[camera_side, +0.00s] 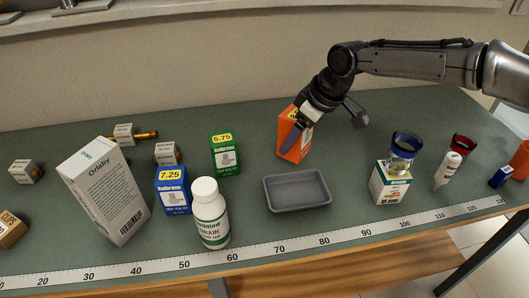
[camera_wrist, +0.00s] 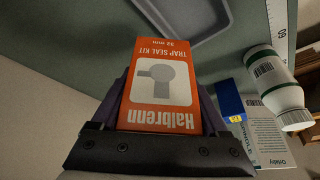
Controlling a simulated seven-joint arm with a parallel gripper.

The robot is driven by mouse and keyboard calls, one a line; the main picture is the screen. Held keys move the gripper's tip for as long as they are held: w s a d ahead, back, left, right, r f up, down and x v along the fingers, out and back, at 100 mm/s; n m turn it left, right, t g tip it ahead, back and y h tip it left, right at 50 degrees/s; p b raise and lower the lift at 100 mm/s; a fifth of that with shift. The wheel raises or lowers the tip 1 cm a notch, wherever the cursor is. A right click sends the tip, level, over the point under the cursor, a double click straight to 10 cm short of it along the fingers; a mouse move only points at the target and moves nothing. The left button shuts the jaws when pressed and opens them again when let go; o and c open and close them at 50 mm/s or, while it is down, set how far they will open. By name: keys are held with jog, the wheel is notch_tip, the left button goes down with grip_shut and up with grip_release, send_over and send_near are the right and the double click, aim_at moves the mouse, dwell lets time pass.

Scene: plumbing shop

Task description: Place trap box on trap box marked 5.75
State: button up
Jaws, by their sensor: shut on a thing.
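An orange trap box (camera_side: 293,146), printed "Halbrenn TRAP SEAL KIT" in the wrist view (camera_wrist: 160,90), is between the fingers of my gripper (camera_side: 308,124). My gripper (camera_wrist: 168,98) is shut on it, one finger on each side. The box leans a little in the side view; I cannot tell whether its base touches the table. The green trap box marked 5.75 (camera_side: 225,157) stands upright on the table to the left of my gripper, with a clear top. I do not see it in the wrist view.
A grey tray (camera_side: 297,204) lies in front of the orange box. A blue box marked 7.25 (camera_side: 172,192), a white bottle (camera_side: 210,222) and a tall white carton (camera_side: 104,190) stand at left. A white box (camera_side: 390,187) bearing a blue-rimmed cup (camera_side: 405,151) stands at right.

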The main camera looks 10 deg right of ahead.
jog(key=w+a+f, duration=0.1)
jog(key=w+f, duration=0.1)
jog(key=w+a+f, duration=0.1)
jog(key=w+f, duration=0.1)
jog(key=w+a+f, duration=0.2)
jog(key=shift+w+f, duration=0.2)
jog(key=shift+f, duration=0.2)
jog(key=shift+w+f, duration=0.1)
jog(key=shift+f, duration=1.55)
jog(key=o, duration=1.5)
jog(key=shift+f, duration=0.2)
jog(key=v, duration=1.2)
jog(key=shift+r, duration=0.15)
